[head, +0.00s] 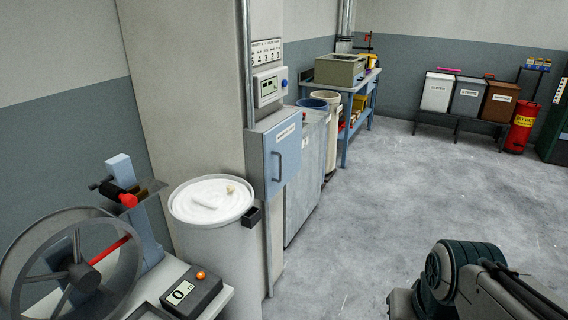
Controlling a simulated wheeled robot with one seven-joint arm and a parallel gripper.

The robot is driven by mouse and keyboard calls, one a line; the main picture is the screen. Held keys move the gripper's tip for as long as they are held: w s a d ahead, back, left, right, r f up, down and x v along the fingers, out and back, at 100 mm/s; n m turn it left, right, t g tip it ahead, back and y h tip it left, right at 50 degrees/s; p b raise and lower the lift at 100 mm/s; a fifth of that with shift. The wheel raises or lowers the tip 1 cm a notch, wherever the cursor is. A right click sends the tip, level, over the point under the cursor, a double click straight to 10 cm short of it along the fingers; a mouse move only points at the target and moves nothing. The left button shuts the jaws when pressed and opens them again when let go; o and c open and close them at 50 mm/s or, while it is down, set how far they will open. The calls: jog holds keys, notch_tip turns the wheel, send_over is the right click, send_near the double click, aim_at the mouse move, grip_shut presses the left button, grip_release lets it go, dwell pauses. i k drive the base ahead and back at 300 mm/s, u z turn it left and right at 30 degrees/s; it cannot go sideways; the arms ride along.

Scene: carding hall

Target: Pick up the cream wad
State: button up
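A small cream lump (230,189), which may be the cream wad, lies on the white fibre filling the top of a round, pale can (215,255). It sits right of the middle of the fill, near the back rim, and is too small to make out in detail. My arm shows at the lower right, well apart from the can. My gripper is not in view.
The grey floor (400,190) is open.

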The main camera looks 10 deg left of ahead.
aim_at(231, 187)
jog(key=u, duration=0.25)
jog(key=i, duration=1.35)
jog(key=u, duration=1.15)
jog(key=i, duration=0.45)
jog(key=u, duration=0.25)
